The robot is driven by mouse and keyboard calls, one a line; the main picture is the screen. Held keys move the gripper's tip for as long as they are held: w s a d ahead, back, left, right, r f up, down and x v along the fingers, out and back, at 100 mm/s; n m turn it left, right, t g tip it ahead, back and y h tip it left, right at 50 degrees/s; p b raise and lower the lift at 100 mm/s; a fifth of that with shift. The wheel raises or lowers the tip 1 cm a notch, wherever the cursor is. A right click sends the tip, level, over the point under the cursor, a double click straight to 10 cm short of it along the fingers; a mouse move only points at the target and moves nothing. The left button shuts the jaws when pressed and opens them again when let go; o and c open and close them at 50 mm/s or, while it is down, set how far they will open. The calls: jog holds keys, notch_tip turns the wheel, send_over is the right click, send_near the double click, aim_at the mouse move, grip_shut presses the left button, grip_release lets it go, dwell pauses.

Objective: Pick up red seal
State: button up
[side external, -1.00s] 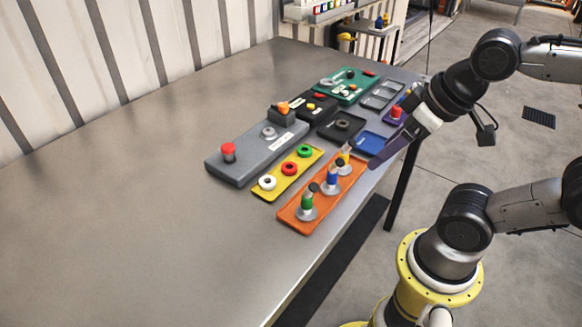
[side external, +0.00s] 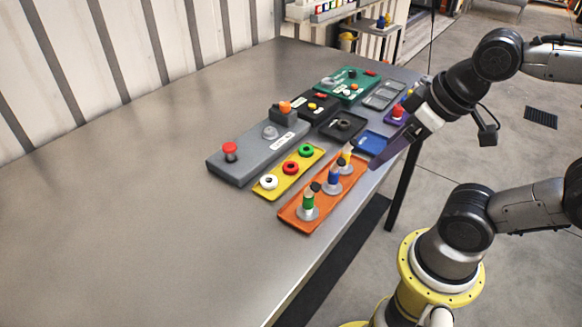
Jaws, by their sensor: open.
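The red seal (side external: 291,167) is a small ring lying in a yellow tray (side external: 263,193), between a white ring (side external: 269,182) and a green ring (side external: 306,151). My gripper (side external: 376,165) is to the right of the red seal, above the table's near right edge by the blue tray and orange tray. It is apart from the seal. Its long dark fingers point down and to the left. The jaws are open, and I see nothing held; the gap between the fingertips is hard to make out from this side.
An orange tray (side external: 289,216) with several upright bottle-like pieces lies between the yellow tray and the table edge. A grey box (side external: 240,171) with a red button is behind the yellow tray. A blue tray (side external: 371,143) is to its right. The table's left half is clear.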

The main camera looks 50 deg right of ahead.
jog(key=w+r+n+g, duration=0.1)
jog(key=w+r+n, duration=0.1)
jog(key=w+r, duration=0.4)
jog(key=n+g, duration=0.1)
jog(key=g, duration=0.3)
send_over(292, 166)
notch_tip(292, 166, down, 6)
jog(key=shift+g, duration=0.3)
jog(key=f, duration=0.9)
jog(key=shift+s, duration=0.2)
jog(key=shift+w+f, duration=0.1)
jog(key=shift+f, duration=3.15)
grip_shut()
